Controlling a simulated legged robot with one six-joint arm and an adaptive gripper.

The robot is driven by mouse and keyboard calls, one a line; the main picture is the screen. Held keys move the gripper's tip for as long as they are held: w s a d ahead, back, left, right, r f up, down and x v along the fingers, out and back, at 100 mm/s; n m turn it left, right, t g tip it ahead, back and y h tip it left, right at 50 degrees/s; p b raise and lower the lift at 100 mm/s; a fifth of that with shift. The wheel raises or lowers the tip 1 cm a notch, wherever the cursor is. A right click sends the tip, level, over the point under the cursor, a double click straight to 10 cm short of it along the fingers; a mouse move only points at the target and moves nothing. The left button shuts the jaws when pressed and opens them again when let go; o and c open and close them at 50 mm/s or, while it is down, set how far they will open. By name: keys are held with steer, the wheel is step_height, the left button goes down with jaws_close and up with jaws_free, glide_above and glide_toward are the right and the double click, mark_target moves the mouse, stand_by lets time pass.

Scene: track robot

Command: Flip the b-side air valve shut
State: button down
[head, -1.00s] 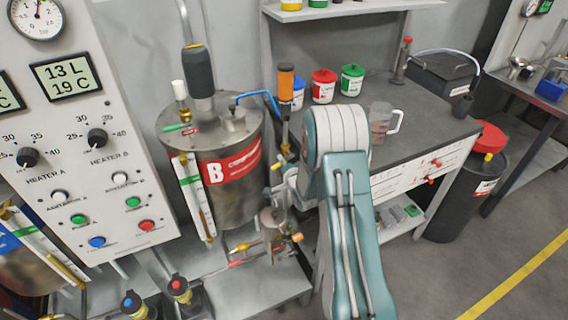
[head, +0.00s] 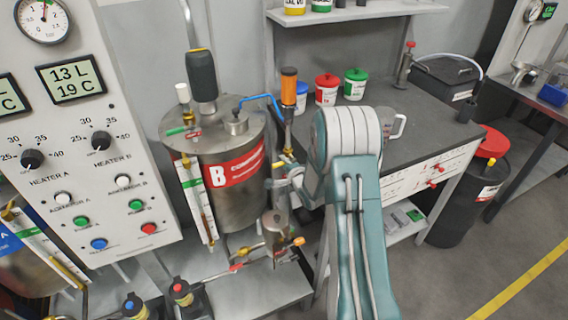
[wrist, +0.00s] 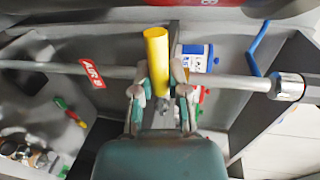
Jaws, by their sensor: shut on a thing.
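The b-side air valve has a yellow lever (wrist: 157,55), which stands crosswise to a grey pipe (wrist: 232,84) in the wrist view. A red "AIR B" tag (wrist: 92,73) hangs on that pipe to the left of the lever. My gripper (wrist: 162,92) is shut on the lower part of the lever, a finger on each side. The valve body behind the fingers is mostly hidden. In the head view my gripper (head: 284,175) is small, between the B tank (head: 237,196) and the bench, with a bit of yellow at its tip.
An orange-topped filter (head: 289,88) on a vertical line and a blue hose (head: 262,99) are close above my gripper. A small metal pot (head: 276,228) with brass fittings is below it.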

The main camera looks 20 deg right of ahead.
steer(key=shift+d, duration=0.1)
steer(key=c, duration=0.6)
jaws_free()
steer(key=shift+d, duration=0.1)
steer(key=shift+c, duration=0.2)
steer(key=s+r, duration=0.2)
steer(key=s, duration=0.9)
steer(key=shift+s+d, duration=0.2)
steer(key=shift+s, duration=0.1)
